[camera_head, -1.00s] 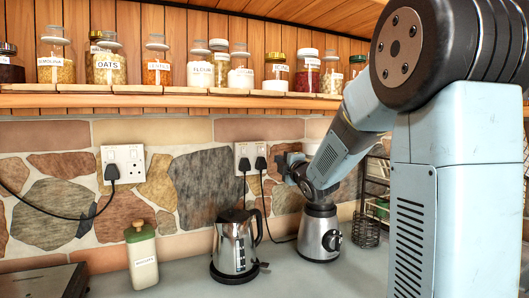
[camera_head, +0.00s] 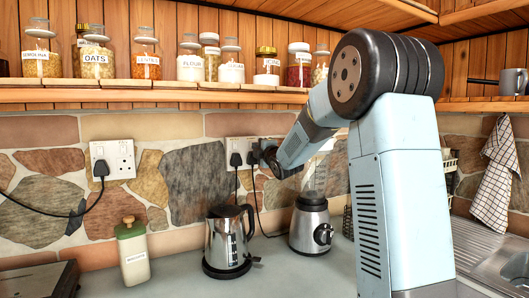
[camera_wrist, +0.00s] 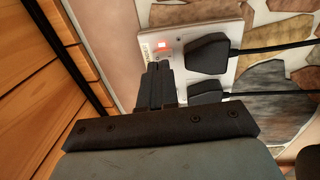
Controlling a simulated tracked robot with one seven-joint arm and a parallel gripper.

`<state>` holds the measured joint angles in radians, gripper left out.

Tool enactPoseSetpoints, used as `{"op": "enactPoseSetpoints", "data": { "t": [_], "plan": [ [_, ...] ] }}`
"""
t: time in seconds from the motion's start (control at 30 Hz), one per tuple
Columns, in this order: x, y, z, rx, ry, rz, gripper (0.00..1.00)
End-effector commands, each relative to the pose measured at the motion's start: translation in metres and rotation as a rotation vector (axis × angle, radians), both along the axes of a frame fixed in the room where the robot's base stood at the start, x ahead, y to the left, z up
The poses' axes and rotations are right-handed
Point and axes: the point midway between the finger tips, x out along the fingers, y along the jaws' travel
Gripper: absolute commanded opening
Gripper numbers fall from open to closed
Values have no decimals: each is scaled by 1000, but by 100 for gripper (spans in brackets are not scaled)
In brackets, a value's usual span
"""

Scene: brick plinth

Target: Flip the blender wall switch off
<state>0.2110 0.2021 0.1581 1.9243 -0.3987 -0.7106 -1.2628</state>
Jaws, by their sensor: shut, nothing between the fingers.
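The double wall socket (camera_head: 238,146) has two black plugs in it. In the wrist view its white plate (camera_wrist: 206,35) shows a small red switch (camera_wrist: 161,45) with a bright lit patch, close to the two plugs (camera_wrist: 207,55). My gripper (camera_head: 260,152) is at the right side of the socket. In the wrist view my gripper (camera_wrist: 160,70) is shut and empty, its fingertips close to the red switch; I cannot tell whether they touch it. The blender (camera_head: 313,226) stands on the counter below my forearm, its upper part partly hidden.
A steel kettle (camera_head: 229,243) stands left of the blender, and black cords hang behind it. Another socket (camera_head: 113,160) holds one plug. A shelf (camera_head: 150,95) with jars runs above. A sink (camera_head: 490,255) is at the right.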

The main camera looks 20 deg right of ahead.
Motion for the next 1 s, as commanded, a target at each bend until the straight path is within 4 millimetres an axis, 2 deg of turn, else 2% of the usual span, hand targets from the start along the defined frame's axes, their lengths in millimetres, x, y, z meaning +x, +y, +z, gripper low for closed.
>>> {"op": "enactPoseSetpoints", "data": {
  "t": [0.1, 0.27, 0.67, 0.8, 1.0],
  "plan": [
    [14, 2, 2, 1, -1, 0, 0],
    [23, 4, 3, 1, -1, 0, 0],
    [25, 4, 3, 0, -1, -1, 0],
    [31, 6, 7, -1, 1, 1, 0],
    [34, 7, 13, -17, 77, 2, 0]
  ]
}}
